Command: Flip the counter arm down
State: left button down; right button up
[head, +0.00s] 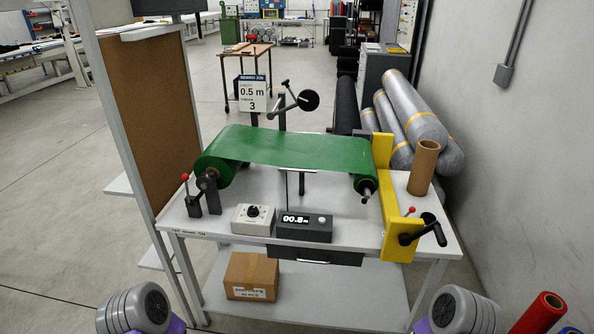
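The counter arm (286,107) stands above the back edge of the bench on a dark post. It is tilted up, with a black measuring wheel (308,100) at its right end and a small dark knob at its upper end. The wheel appears raised above the green sheet (300,150), apart from it. The sheet stretches between a roll on the left and a roller on the right. A dark counter box (304,228) with a lit display sits at the bench front. Only parts of my arms show at the bottom corners; neither gripper is in view.
A yellow frame (392,205) with a black crank stands at the right, near a cardboard tube (423,167). A grey dial box (253,219) and red-knobbed lever (188,192) are at front left. A brown panel (148,125) stands left; a sign (252,94) stands behind.

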aim_at(307, 99)
jog(key=u, duration=0.75)
jog(key=i, duration=1.3)
jog(key=z, duration=0.5)
